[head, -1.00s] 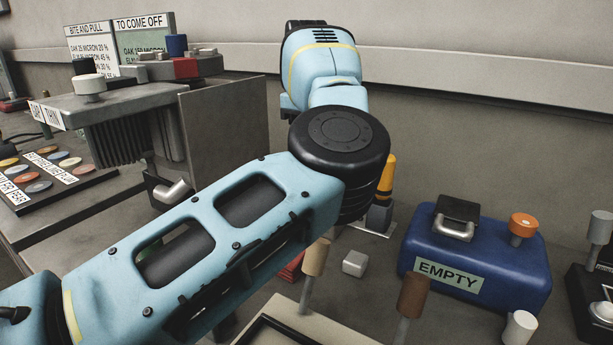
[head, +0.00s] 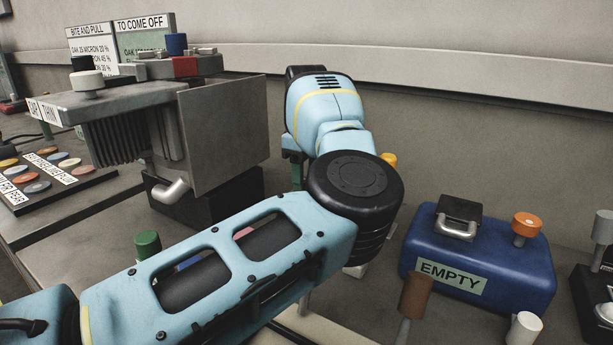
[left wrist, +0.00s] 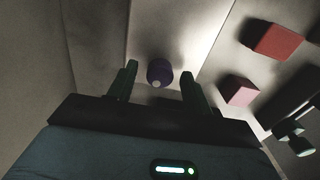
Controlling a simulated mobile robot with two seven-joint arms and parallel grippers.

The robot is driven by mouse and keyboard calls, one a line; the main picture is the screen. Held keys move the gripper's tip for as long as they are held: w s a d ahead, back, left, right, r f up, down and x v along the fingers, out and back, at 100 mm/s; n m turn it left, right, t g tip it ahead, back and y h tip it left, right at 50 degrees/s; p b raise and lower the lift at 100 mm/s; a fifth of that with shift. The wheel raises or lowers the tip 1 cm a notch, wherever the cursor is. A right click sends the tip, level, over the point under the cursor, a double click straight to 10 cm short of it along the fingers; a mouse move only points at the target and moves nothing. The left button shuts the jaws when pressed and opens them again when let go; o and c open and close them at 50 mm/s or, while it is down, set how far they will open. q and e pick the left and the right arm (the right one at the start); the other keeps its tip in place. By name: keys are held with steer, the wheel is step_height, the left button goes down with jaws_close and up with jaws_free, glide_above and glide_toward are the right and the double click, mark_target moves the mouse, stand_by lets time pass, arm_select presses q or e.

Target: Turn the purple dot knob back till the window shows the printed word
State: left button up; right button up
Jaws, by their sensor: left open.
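A purple knob (left wrist: 160,71) with a pale dot on its near side shows in the left wrist view. It stands ahead of my left gripper (left wrist: 158,80), in the gap between the two spread green fingers. The fingers look apart from it on both sides. In the head view my left arm crosses the middle, and it hides the gripper's fingertips and the purple knob. I cannot make out the window with the printed word. My right gripper is in neither view.
A blue box (head: 480,262) with an EMPTY label (head: 451,278) and an orange knob (head: 526,226) stands right of my arm. Red blocks (left wrist: 277,41) lie right in the wrist view.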

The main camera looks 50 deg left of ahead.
arm_select(q)
steer(key=c, duration=0.9)
steer(key=shift+c, duration=0.4)
